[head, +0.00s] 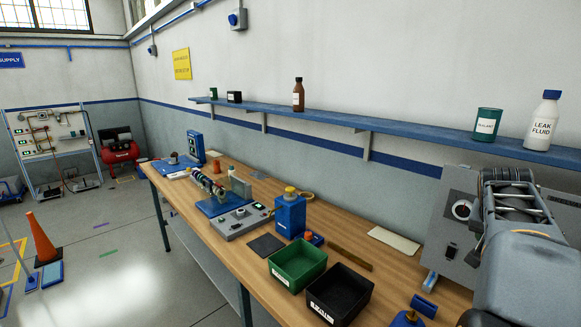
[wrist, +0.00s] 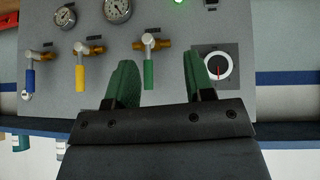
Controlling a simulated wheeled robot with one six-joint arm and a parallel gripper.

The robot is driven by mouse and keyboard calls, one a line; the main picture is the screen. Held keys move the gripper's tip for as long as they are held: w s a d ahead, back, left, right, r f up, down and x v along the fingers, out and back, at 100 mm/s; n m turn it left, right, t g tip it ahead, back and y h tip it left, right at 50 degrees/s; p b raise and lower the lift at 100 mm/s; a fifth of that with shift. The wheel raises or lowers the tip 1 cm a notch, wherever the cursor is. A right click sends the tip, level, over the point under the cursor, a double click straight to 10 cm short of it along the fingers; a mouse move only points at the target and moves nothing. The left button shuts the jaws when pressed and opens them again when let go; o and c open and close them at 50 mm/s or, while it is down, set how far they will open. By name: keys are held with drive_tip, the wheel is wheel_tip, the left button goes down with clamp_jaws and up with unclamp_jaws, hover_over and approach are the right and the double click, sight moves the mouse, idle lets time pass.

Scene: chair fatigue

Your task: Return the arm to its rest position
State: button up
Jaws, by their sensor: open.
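My arm (head: 525,265) rises at the right edge of the head view, in front of a grey panel (head: 455,205) on the bench. My gripper does not show clearly there. In the wrist view my gripper (wrist: 163,72) has two green fingers set apart, with nothing between them. Behind the fingers is the grey panel (wrist: 185,20), with gauges, a dial (wrist: 217,66) and blue, yellow and green valve handles. The green handle (wrist: 148,68) appears between the fingers in the picture; I cannot tell how far beyond them it is.
The wooden bench (head: 405,265) holds a green bin (head: 297,263), a black bin (head: 340,293), a blue bottle (head: 290,214) and a test device (head: 240,222). A blue wall shelf (head: 400,127) carries bottles and cans above it. Open floor (head: 130,265) lies left of the bench.

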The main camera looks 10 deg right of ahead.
drive_tip(key=s+a+f+n+y, duration=0.1)
drive_tip(key=a+f, duration=0.4)
drive_tip(key=a, duration=0.7)
drive_tip(key=s+a+f+n+y, duration=0.1)
drive_tip(key=a+f+n+y, duration=0.2)
drive_tip(key=a, duration=0.9)
drive_tip(key=s+a+f+n+t+y, duration=0.1)
drive_tip(key=a+f+n+y, duration=0.1)
drive_tip(key=a+f+n, duration=0.5)
drive_tip(key=a, duration=0.5)
drive_tip(key=shift+y, duration=0.3)
drive_tip(key=shift+c, duration=0.3)
drive_tip(key=shift+d, duration=0.1)
drive_tip(key=shift+c, duration=0.3)
